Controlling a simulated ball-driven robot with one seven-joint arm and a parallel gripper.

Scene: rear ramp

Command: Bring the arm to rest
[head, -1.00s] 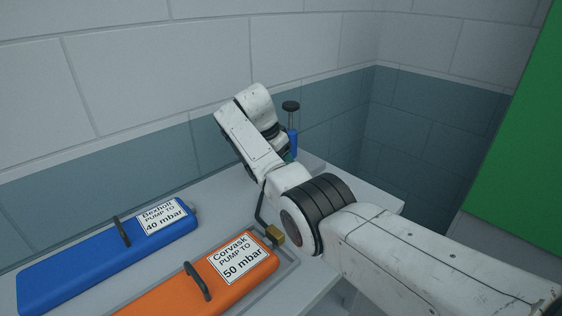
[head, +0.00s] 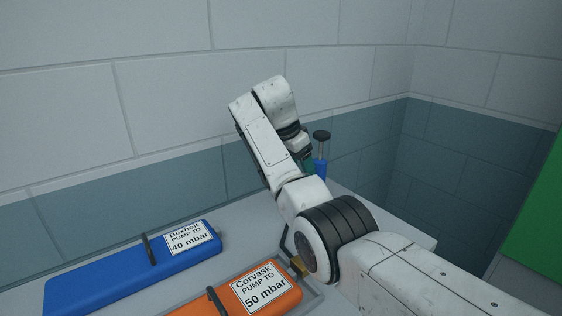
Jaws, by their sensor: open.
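My white arm (head: 265,140) reaches in from the lower right and is bent, its upper links raised above the grey worktop (head: 240,232). The jaws of my gripper cannot be made out; the far end of the arm is turned away behind its own links. A blue hand pump (head: 321,168) with a black knob on top stands upright just right of the arm's far end, partly covered by it. I cannot tell whether the arm touches it.
A blue case (head: 110,278) labelled Bexholt, 40 mbar, and an orange case (head: 205,305) labelled Corvask, 50 mbar, lie on the worktop at lower left. A block wall (head: 165,110) stands behind. A green panel (head: 540,220) is at right.

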